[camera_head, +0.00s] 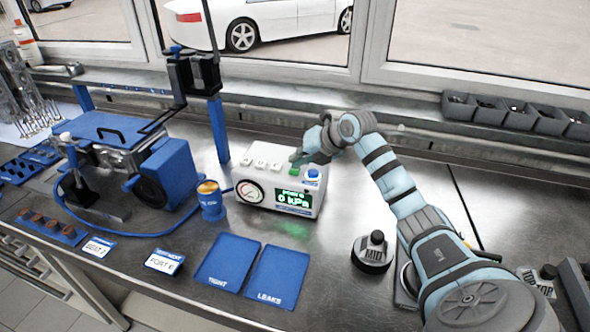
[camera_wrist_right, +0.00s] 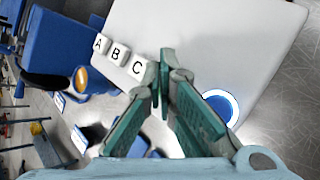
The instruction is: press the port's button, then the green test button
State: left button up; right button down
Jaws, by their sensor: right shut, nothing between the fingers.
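The white tester box (camera_head: 279,187) stands mid-table with a round gauge (camera_head: 249,192) and a green screen (camera_head: 294,198) reading "PORT B" and "0 kPa". White buttons A (camera_head: 247,160), B (camera_head: 260,163) and C (camera_head: 275,166) line its top; the wrist view shows the lettered A (camera_wrist_right: 101,43), B (camera_wrist_right: 119,53) and C (camera_wrist_right: 138,67). A blue button (camera_head: 313,173) is at the right end. A green spot (camera_head: 293,171), apparently the green button, shows under my right gripper (camera_head: 295,160), which is shut and empty with its tips over the box top. Contact cannot be told. My left gripper is out of view.
A blue rig (camera_head: 165,175) stands left of the tester, with a blue cup (camera_head: 211,208) between. Cards "SEAT 2" (camera_head: 97,247) and "PORT B" (camera_head: 164,262) lie in front, beside blue mats TIGHT (camera_head: 228,262) and LEAKS (camera_head: 275,277). A "MID" weight (camera_head: 373,252) stands at right.

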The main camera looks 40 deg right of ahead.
jog(key=shift+f, duration=0.45)
dwell(0.6)
jog(key=shift+r+p, duration=0.75)
jog(key=shift+r, duration=0.25)
notch_tip(320, 180, up, 5)
jog(key=p, duration=0.4)
jog(key=shift+r+p, duration=0.1)
jog(key=shift+p, duration=0.25)
